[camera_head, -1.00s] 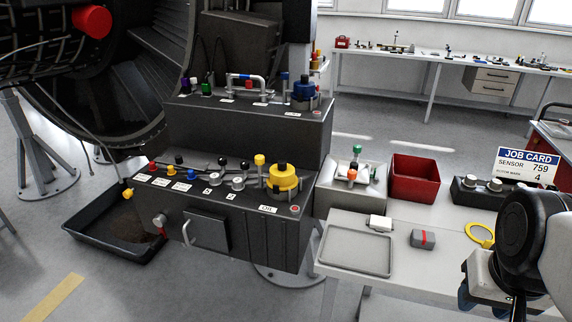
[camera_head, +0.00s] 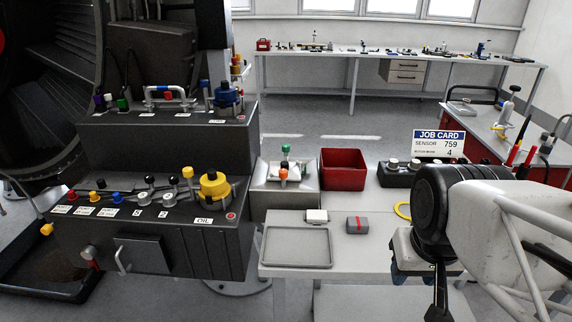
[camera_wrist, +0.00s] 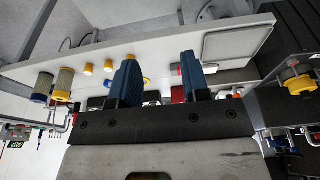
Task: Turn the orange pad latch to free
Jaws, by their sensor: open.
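An orange knob-like part (camera_head: 283,174) stands on a pale box (camera_head: 262,181) beside the dark bay, with a green-topped part (camera_head: 286,149) behind it and a white block next to it. It is the likeliest orange latch, but its turn position is too small to tell. My gripper (camera_wrist: 160,75) shows two blue fingers spread apart with nothing between them in the wrist view. In the head view my wrist hangs over the right part of the bench, right of the orange part and well apart from it. The fingertips are mostly hidden there.
A red bin (camera_head: 343,170), a grey tray (camera_head: 297,247), a grey block with a red band (camera_head: 357,225) and a dark knob box (camera_head: 398,174) share the bench (camera_head: 345,252). The stepped dark bay (camera_head: 150,225), with a yellow cap (camera_head: 214,187), stands at left.

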